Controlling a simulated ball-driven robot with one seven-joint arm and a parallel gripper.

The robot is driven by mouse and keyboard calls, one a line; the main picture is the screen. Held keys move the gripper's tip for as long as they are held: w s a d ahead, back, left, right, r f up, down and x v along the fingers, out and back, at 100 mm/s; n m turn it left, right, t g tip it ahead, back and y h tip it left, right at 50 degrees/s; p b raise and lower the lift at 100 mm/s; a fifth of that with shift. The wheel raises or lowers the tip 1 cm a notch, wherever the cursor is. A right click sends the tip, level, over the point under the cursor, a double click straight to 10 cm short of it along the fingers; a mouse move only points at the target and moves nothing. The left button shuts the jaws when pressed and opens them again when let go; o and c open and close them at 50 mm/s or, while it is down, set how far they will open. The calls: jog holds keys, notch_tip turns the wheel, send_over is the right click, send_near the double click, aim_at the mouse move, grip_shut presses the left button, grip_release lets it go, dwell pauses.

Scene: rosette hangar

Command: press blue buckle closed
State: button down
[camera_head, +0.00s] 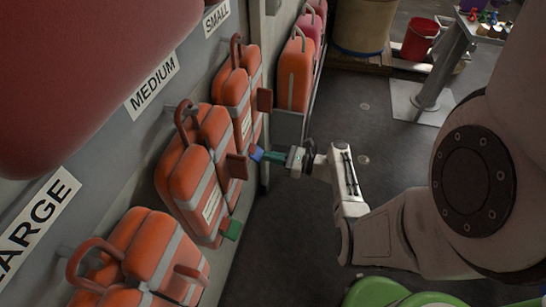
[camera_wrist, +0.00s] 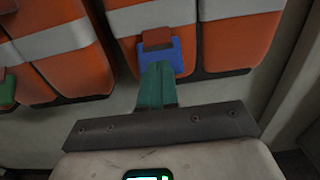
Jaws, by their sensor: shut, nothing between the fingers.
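The blue buckle (camera_head: 257,153) hangs at the lower front of an orange bag in the wall row. It also shows in the wrist view (camera_wrist: 176,53), below a brown tab (camera_wrist: 156,37) on the bag's light strap. My gripper (camera_head: 268,155) points left at the buckle with its teal fingers shut and empty. In the wrist view the fingertips (camera_wrist: 157,66) overlap the buckle's lower part. I cannot tell whether they touch it, and they hide some of it. Whether the buckle is fully closed is not clear.
More orange bags (camera_head: 187,180) line the wall under size labels. A green buckle (camera_head: 233,229) hangs on a nearer bag, and brown flaps (camera_head: 237,166) stick out. A red bucket (camera_head: 420,40), a barrel (camera_head: 360,25) and a pedestal table (camera_head: 430,95) stand farther back. Dark floor is clear between.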

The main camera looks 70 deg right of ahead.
jog(key=shift+w+a, duration=0.1)
jog(key=shift+w, duration=0.7)
dwell(0.4)
jog(key=shift+f, duration=0.35)
jog(key=shift+w, duration=0.4)
dwell(0.6)
jog(key=shift+f+b, duration=0.15)
jog(key=shift+b, duration=0.2)
jog(key=shift+w, duration=0.4)
jog(key=shift+s, duration=0.1)
dwell(0.5)
jog(key=s+p, duration=0.1)
jog(key=s, duration=0.8)
jog(key=shift+d, duration=0.35)
jog(key=shift+w, duration=0.1)
dwell(1.0)
